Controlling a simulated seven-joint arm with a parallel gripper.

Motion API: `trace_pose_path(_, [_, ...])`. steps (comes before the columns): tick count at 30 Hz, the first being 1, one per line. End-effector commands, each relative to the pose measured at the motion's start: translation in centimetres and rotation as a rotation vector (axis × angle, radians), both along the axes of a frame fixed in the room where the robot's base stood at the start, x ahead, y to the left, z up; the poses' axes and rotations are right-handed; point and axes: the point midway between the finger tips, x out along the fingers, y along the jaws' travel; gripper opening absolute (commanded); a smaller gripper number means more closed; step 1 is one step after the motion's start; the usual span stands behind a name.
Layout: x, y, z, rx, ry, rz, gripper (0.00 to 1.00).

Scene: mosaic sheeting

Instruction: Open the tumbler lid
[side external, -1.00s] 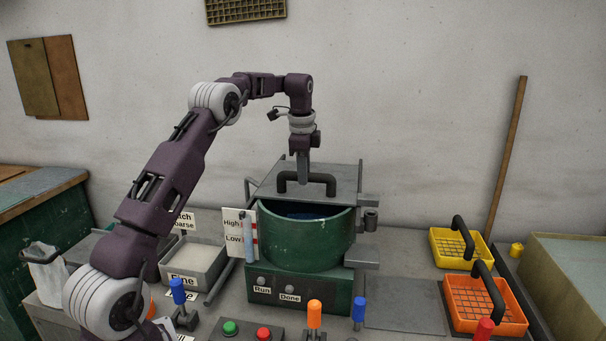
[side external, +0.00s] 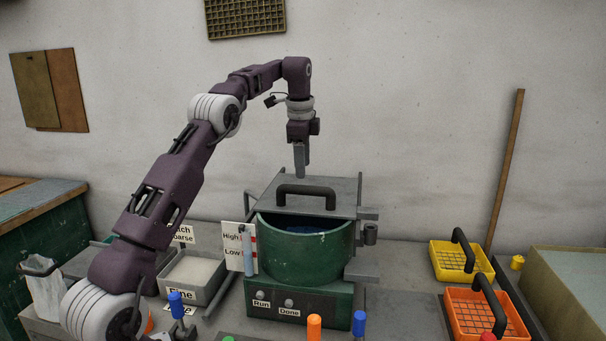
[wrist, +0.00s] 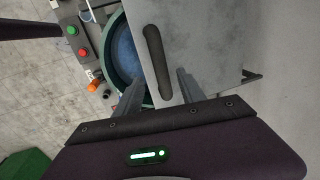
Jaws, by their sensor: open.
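The green tumbler (side external: 305,258) stands mid-bench, its blue inside visible past the lid's front edge. Its grey lid (side external: 338,190) is off the front of the mouth, at the back of the drum, with a dark bar handle (side external: 306,190). The wrist view shows the lid (wrist: 215,50) covering the right part of the mouth, the handle (wrist: 153,50) and the blue inside (wrist: 124,50). My gripper (side external: 301,174) points down above the handle, apart from it. In the wrist view its fingers (wrist: 158,92) are spread and nothing is held between them.
A High/Low gauge (side external: 240,249) stands left of the drum, beside a Fine bin (side external: 187,292). Yellow (side external: 452,274) and orange (side external: 462,322) baskets with handles stand to the right. Upright orange (side external: 314,327) and blue (side external: 359,322) pegs stand in front.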

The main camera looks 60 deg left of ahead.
Motion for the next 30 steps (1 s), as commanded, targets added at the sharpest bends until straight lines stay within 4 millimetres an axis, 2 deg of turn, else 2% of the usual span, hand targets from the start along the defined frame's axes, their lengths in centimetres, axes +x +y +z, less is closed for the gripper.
trace_pose_path(8, [0.0, -0.4, -0.3, 0.008, 0.011, 0.017, 0.47])
trace_pose_path(11, [-0.3, -2.8, -2.5, 0.087, 0.071, 0.167, 0.47])
trace_pose_path(13, [-1.5, -4.8, -4.7, 0.214, 0.099, 0.344, 0.47])
trace_pose_path(16, [-2.7, -4.9, -8.6, 0.495, 0.086, 0.549, 0.47])
trace_pose_path(18, [-2.9, -4.6, -9.8, 0.721, 0.008, 0.626, 0.47])
trace_pose_path(21, [-2.1, -4.8, -9.3, 0.992, -0.184, 0.651, 0.47])
trace_pose_path(24, [-0.2, -5.1, -8.4, 1.155, -0.32, 0.607, 0.47])
trace_pose_path(27, [0.7, -5.2, -8.0, 1.209, -0.367, 0.582, 0.47])
trace_pose_path(30, [0.7, -3.9, -8.1, 1.215, -0.373, 0.583, 0.47])
